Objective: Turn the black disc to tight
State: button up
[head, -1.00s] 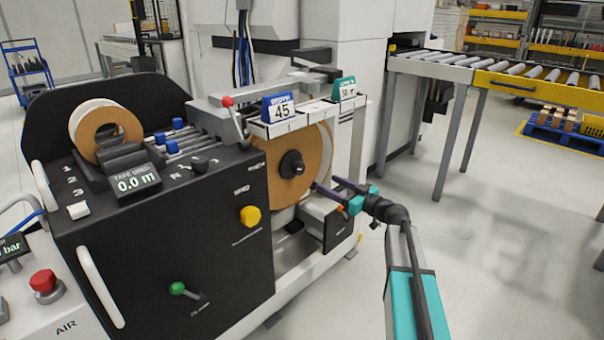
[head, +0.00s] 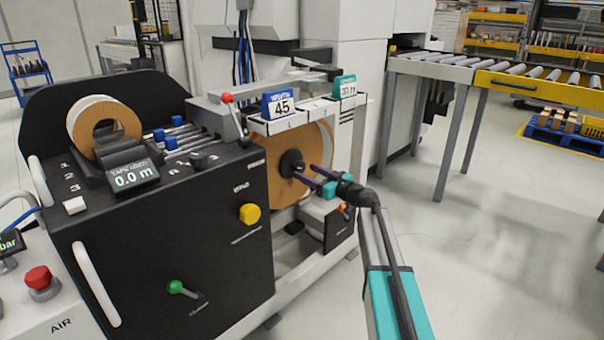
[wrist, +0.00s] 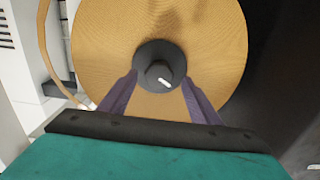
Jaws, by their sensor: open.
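The black disc (head: 291,163) sits at the centre of a tan tape roll (head: 280,190) on the side of the black machine. In the wrist view the black disc (wrist: 158,67) has a raised round knob with a white mark pointing to the lower right. My gripper (head: 307,173) is open in front of the disc. In the wrist view its two purple fingers (wrist: 160,96) stand apart, below and to either side of the disc. I cannot tell whether they touch it.
A yellow knob (head: 250,214) and a green-tipped lever (head: 176,287) are on the machine's front panel. Number cards (head: 279,104) stand above the roll.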

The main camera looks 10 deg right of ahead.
aim_at(301, 169)
jog(key=shift+x, duration=1.5)
jog(key=c, duration=0.9)
jog(key=shift+a, duration=0.2)
jog(key=shift+c, duration=0.8)
jog(key=shift+d, duration=0.1)
